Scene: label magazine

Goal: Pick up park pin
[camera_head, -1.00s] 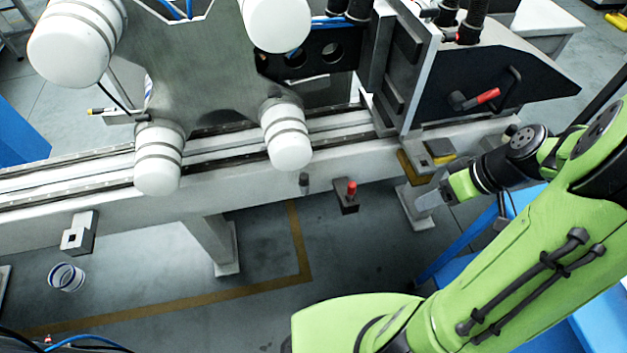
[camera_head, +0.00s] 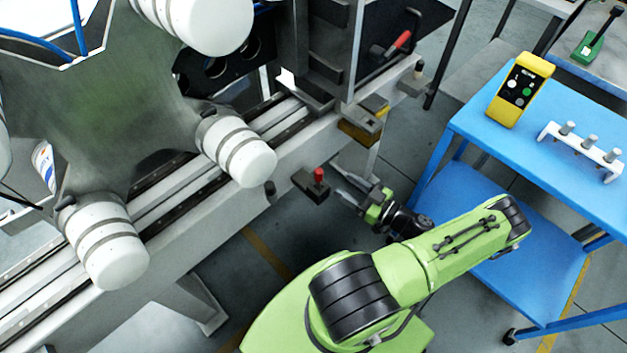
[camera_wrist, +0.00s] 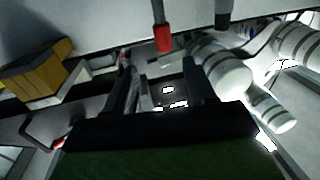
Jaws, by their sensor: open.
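The park pin, taken to be the red-topped pin (camera_head: 319,175), stands in a dark block (camera_head: 311,188) on the front side of the machine's rail. In the wrist view the red pin (camera_wrist: 163,38) shows at the top, roughly in line with the gap between my fingers and beyond their tips. My gripper (camera_head: 336,178) is open and empty, just right of the pin in the head view, its fingers pointing toward it. In the wrist view my two dark fingers (camera_wrist: 160,72) stand apart with nothing between them. I cannot tell the exact distance to the pin.
The rail beam (camera_head: 215,205) and white rollers (camera_head: 240,150) stand left and behind. A blue cart (camera_head: 560,180) at right carries a yellow control box (camera_head: 520,90) and a white rack (camera_head: 580,152) with pegs.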

